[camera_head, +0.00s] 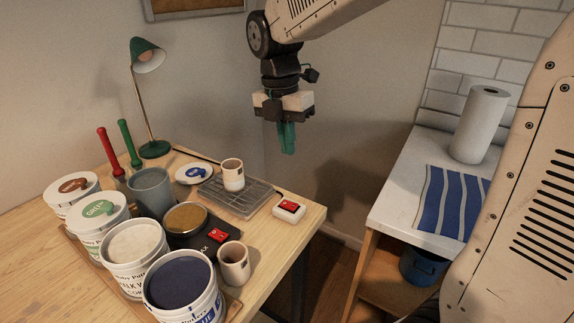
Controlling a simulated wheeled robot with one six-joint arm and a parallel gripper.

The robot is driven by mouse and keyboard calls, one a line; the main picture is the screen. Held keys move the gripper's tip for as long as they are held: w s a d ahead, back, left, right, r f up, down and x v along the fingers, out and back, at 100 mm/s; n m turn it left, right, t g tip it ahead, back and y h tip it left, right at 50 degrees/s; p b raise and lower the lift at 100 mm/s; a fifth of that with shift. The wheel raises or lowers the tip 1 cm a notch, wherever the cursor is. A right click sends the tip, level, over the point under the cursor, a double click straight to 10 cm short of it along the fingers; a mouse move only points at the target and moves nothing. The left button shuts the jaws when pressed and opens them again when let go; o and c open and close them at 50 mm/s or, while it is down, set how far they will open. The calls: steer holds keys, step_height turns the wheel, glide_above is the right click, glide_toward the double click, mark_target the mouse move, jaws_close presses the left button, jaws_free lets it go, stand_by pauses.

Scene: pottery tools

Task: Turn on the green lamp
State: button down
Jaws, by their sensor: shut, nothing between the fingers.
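The green lamp (148,57) stands at the back left of the wooden table, with a green shade, a thin brass stem and a round green base. Its bulb looks unlit. A white switch box with a red button (289,209) sits near the table's right edge, with a dark cord at its left. A second red switch (217,235) sits on a dark device among the tubs. My gripper (288,152) hangs in the air above and behind the white switch box, fingers pointing down. Its green fingers are together and empty.
Another cup (233,263) is at the front edge. Several paint tubs (180,287) crowd the table's left. A counter (403,211) with a paper roll (478,124) is at right.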

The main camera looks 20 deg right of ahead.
mark_target(294, 206)
steer(key=shift+f, duration=0.15)
steer(key=f, duration=0.4)
steer(key=s+f, duration=0.1)
steer(key=f, duration=0.4)
steer(key=d+f, duration=0.1)
steer(key=f, duration=0.3)
steer(key=shift+s+f, duration=0.15)
steer(key=shift+f, duration=0.25)
steer(key=shift+s+f, duration=0.1)
steer(key=shift+f, duration=0.1)
steer(key=shift+a, duration=0.1)
steer(key=shift+w+a+r, duration=0.2)
steer(key=shift+w+a, duration=0.15)
steer(key=shift+w, duration=0.35)
